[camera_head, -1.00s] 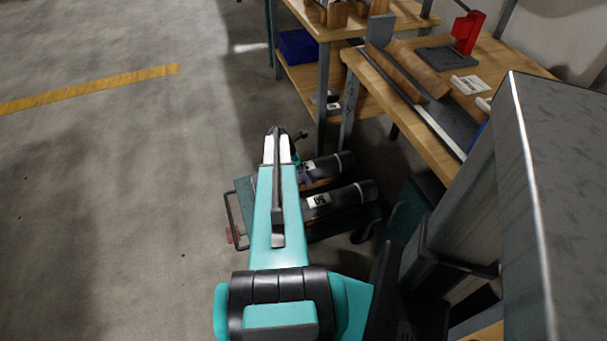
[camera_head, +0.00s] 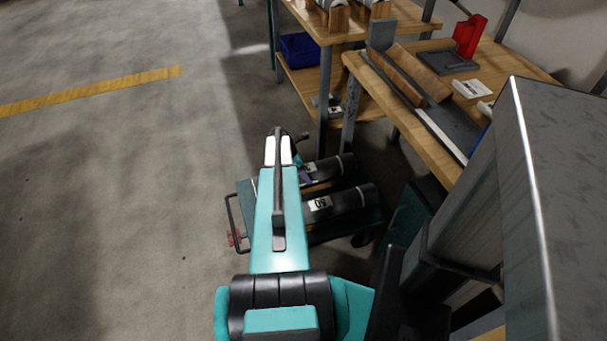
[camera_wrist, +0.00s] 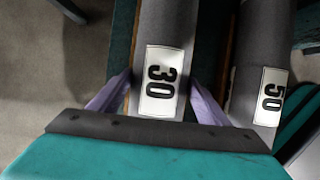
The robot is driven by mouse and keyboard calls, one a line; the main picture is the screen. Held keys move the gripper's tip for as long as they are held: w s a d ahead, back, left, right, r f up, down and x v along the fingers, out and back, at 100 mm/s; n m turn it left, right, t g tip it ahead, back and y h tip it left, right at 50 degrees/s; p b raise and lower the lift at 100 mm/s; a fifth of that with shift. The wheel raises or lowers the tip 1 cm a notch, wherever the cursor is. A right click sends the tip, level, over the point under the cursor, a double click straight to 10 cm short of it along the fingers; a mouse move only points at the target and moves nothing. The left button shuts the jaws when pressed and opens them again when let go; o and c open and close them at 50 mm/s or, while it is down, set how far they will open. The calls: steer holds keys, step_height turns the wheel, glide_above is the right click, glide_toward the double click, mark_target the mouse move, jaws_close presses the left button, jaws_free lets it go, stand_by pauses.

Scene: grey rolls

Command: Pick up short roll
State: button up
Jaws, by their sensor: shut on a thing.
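A dark grey roll labelled 30 (camera_wrist: 168,28) lies between my gripper's two pale purple fingers in the wrist view. My gripper (camera_wrist: 161,80) is shut on it, one finger on each side near the label. In the head view this roll (camera_head: 335,166) lies on the trolley, partly hidden by my arm. A second grey roll labelled 50 (camera_wrist: 262,42) lies beside it, to the right in the wrist view and nearer in the head view (camera_head: 350,198). My gripper is mostly hidden behind my arm in the head view.
The low trolley (camera_head: 247,192) carrying both rolls has a handle on its left. A wooden workbench (camera_head: 400,124) with a red tool (camera_head: 467,36) stands to the right. A shelf with a blue bin (camera_head: 300,46) stands behind. The floor to the left is clear.

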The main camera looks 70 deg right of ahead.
step_height(320, 180, up, 9)
stand_by(0.5)
stand_by(0.5)
steer(key=shift+w+r, duration=0.15)
steer(key=shift+w, duration=0.05)
steer(key=w+a+r+n+p, duration=0.1)
steer(key=w+a+r+p, duration=0.5)
steer(key=w+a+r, duration=0.85)
steer(key=w+a+r+p, duration=0.6)
steer(key=w+a+r, duration=0.55)
steer(key=w, duration=0.65)
steer(key=w+a+r+p, duration=0.2)
steer(key=a+r+p, duration=0.2)
steer(key=a+r, duration=0.5)
steer(key=w+a+r+n+p, duration=0.1)
steer(key=w+a+r+p, duration=0.2)
steer(key=a+r, duration=0.7)
steer(key=w+a+r+n+h+p, duration=0.1)
steer(key=w+a+r+p, duration=0.2)
steer(key=a+r, duration=0.6)
steer(key=a+p, duration=0.1)
steer(key=a, duration=1.2)
steer(key=shift+w+r+t+p, duration=0.15)
steer(key=shift+w+t+p, duration=0.1)
steer(key=shift+t+p, duration=0.1)
